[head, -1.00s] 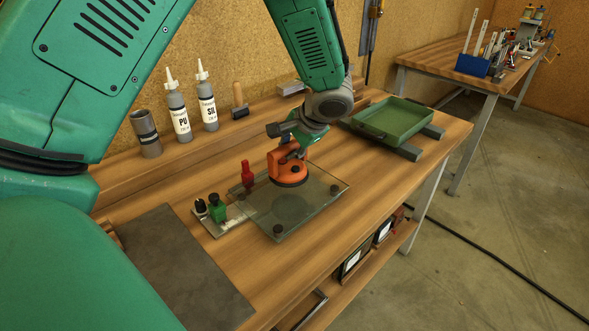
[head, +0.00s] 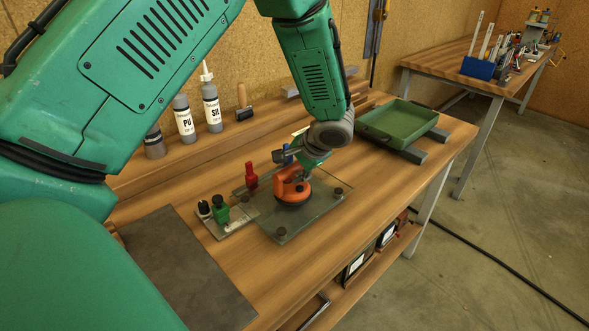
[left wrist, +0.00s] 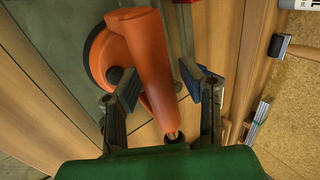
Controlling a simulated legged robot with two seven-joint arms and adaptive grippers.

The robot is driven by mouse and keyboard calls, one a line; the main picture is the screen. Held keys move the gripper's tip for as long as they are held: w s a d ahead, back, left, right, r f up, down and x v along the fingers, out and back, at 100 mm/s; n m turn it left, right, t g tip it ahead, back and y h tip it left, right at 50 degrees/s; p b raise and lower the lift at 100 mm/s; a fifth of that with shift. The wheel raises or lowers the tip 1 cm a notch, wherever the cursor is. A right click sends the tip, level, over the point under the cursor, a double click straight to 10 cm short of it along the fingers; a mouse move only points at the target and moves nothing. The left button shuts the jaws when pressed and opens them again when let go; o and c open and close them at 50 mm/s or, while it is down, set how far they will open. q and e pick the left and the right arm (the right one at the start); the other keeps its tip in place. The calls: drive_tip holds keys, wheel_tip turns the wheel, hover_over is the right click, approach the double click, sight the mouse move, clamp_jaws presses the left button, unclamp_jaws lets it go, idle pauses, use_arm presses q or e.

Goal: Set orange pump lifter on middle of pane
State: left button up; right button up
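The orange pump lifter (head: 292,188) stands with its dark round cup down on the glass pane (head: 318,212), near the pane's middle. Its orange handle (left wrist: 147,60) fills the middle of the left wrist view, with the round body to the left. My left gripper (left wrist: 160,88) has its fingers spread on both sides of the handle, with a gap clear on the right side. In the head view the left gripper (head: 295,158) is just behind and above the lifter. My right gripper is not in view.
Bottles (head: 211,108) line the back ledge. A green tray (head: 398,122) rests on bars at the right. A dark mat (head: 185,265) lies front left.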

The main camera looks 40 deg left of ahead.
use_arm(q)
drive_tip(key=shift+r, duration=0.1)
drive_tip(key=shift+d+r, duration=0.1)
drive_tip(key=shift+r, duration=0.2)
drive_tip(key=v, duration=1.1)
drive_tip(key=shift+d+r, duration=0.2)
drive_tip(key=shift+d, duration=0.05)
drive_tip(key=shift+a, duration=0.15)
